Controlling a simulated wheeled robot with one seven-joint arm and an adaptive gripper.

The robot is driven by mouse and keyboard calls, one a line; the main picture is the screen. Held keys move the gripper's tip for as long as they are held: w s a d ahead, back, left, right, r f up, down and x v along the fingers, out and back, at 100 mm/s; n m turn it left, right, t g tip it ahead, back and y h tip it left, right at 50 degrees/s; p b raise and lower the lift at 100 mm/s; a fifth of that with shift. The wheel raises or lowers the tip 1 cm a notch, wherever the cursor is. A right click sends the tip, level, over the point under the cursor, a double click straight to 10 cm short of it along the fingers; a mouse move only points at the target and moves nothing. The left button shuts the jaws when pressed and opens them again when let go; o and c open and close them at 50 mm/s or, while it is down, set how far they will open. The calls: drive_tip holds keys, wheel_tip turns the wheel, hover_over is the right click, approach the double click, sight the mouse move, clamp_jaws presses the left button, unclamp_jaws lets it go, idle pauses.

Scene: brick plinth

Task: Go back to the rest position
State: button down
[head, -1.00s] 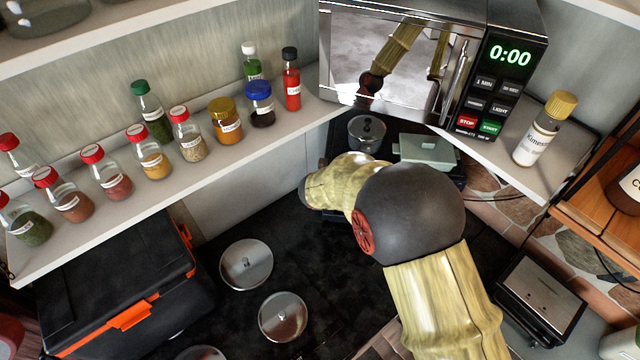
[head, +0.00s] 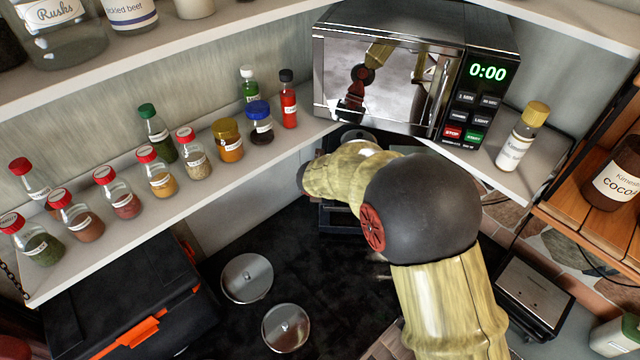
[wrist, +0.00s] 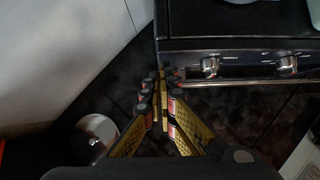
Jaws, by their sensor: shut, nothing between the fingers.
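My gripper (wrist: 163,100) shows in the wrist view with its yellow fingers brought together and nothing between them. It hangs above the dark floor, beside the front of a dark stove with silver knobs (wrist: 210,66). In the head view my arm reaches forward over the dark floor, and it hides the gripper.
A white shelf (head: 290,150) with several spice jars runs along the left. A microwave (head: 385,75) reading 0:00 sits at the back. A black toolbox (head: 130,300) with orange latches stands lower left. Two round metal lids (head: 247,278) lie near the arm. A toaster (head: 535,300) is at right.

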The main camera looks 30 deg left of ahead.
drive_tip(key=shift+r, duration=0.25)
